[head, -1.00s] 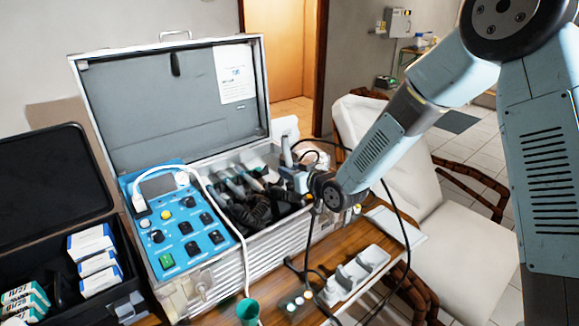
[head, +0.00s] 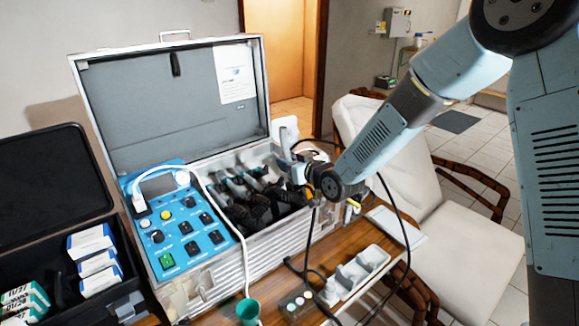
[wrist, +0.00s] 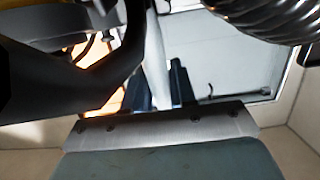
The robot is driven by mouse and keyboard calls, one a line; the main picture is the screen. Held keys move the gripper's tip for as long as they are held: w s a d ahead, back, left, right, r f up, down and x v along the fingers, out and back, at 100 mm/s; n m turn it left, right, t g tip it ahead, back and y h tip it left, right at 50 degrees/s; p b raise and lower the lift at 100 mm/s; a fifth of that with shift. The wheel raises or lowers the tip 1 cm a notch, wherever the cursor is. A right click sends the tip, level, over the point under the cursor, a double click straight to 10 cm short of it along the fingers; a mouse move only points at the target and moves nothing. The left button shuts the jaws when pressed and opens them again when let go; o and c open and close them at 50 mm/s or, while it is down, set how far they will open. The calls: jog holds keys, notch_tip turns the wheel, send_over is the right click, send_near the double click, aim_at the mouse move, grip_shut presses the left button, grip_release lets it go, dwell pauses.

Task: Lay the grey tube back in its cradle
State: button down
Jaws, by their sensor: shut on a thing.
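The grey tube (wrist: 154,55) runs between the two dark fingers of my gripper (wrist: 160,88) in the wrist view, and my gripper is shut on it. In the head view my gripper (head: 292,166) is at the right end of the open metal case (head: 250,258), over or close to its right rim. The tube (head: 285,142) stands up steeply there, and its lower part is hidden by the gripper. Several handpieces with black hoses (head: 255,190) lie side by side in the case. I cannot make out which slot is the tube's cradle.
A blue control panel (head: 183,222) fills the case's left part, and the lid (head: 170,110) stands open behind. A black box (head: 118,312) with cartons is at left. Black cables hang near my arm.

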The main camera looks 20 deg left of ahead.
aim_at(287, 147)
jog(key=shift+w+a+r, duration=0.15)
jog(key=shift+a+r, duration=0.1)
jog(key=shift+r, duration=0.55)
jog(key=shift+w+a+r, duration=0.15)
jog(key=shift+a+r, duration=0.1)
jog(key=shift+r, duration=0.5)
jog(key=shift+w+a+r, duration=0.15)
jog(key=shift+a+r, duration=0.1)
jog(key=shift+r, duration=0.55)
